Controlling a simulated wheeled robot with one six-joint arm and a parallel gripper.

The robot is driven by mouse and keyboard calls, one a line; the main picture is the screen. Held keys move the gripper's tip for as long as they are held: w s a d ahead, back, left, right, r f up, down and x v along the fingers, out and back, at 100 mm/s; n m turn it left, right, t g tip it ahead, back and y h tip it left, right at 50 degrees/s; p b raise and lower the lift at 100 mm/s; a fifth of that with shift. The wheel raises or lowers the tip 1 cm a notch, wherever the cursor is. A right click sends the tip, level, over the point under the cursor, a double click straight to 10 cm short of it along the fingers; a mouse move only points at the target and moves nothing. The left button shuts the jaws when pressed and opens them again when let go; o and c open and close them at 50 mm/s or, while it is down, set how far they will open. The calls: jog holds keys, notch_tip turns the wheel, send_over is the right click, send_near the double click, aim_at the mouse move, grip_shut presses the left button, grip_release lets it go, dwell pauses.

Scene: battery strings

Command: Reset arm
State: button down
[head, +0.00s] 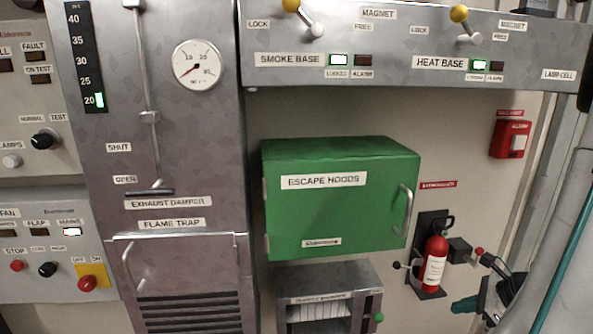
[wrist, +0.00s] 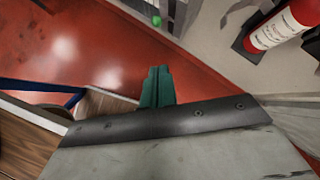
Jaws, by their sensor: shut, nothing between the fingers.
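My gripper (head: 464,305) shows at the lower right of the head view, with teal fingers pointing left. It is below and to the right of the red fire extinguisher (head: 434,262), apart from it. In the wrist view the teal fingers (wrist: 156,84) lie side by side, shut and empty, over a red surface (wrist: 70,45). The extinguisher also shows at the upper right of the wrist view (wrist: 278,27). Part of my arm runs along the right edge of the head view.
A green escape hoods box (head: 340,220) with a handle hangs mid-wall. Below it is a grey slotted unit (head: 330,283) with a green knob (head: 379,318). Grey control panels fill the left and top. A red alarm box (head: 510,139) is at upper right.

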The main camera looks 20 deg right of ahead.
jog(key=s+a+r+n+g+h, duration=0.1)
jog(key=a+r+n+g, duration=0.1)
jog(key=a+r+n, duration=0.5)
jog(key=s+a+r+n+g+h, duration=0.1)
jog(key=a+r+n+g, duration=0.1)
jog(key=a+r+n, duration=0.5)
jog(key=s+a+r+n+g+h, duration=0.1)
jog(key=a+r+n, duration=0.6)
jog(key=a+n, duration=0.9)
jog(key=shift+a+r+g, duration=0.4)
jog(key=shift+a+g, duration=0.3)
jog(key=shift+a, duration=0.4)
